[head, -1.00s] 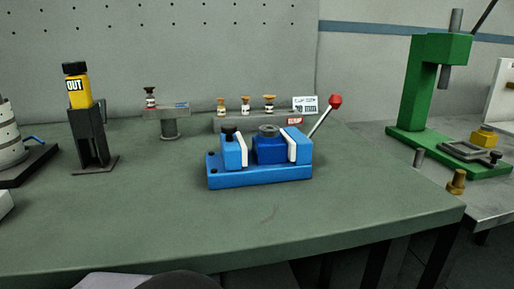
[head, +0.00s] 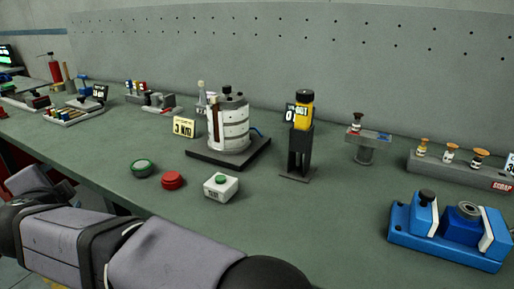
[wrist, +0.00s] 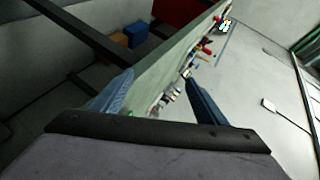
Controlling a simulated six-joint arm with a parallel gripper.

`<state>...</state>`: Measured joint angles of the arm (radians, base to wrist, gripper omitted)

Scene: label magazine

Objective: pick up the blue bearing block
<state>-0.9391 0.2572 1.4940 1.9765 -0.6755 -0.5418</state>
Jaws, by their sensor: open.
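The blue bearing block (head: 461,229), with a grey ring on top, sits in a blue vise (head: 420,245) at the right of the head view. It stands between the vise's white-faced jaws; I cannot tell how tightly they hold it. My gripper (wrist: 158,77) shows in the wrist view with its two blue-grey fingers spread apart and nothing between them. The gripper itself is outside the head view, where only my arm links show at the lower left. I cannot make out the bearing block in the wrist view.
On the green bench (head: 325,225) stand a yellow-topped black label magazine (head: 302,135), a white cylindrical machine (head: 232,130), a white button box (head: 221,187) and a red button (head: 173,180). A scrap rail (head: 450,170) lies behind the vise. The front middle of the bench is clear.

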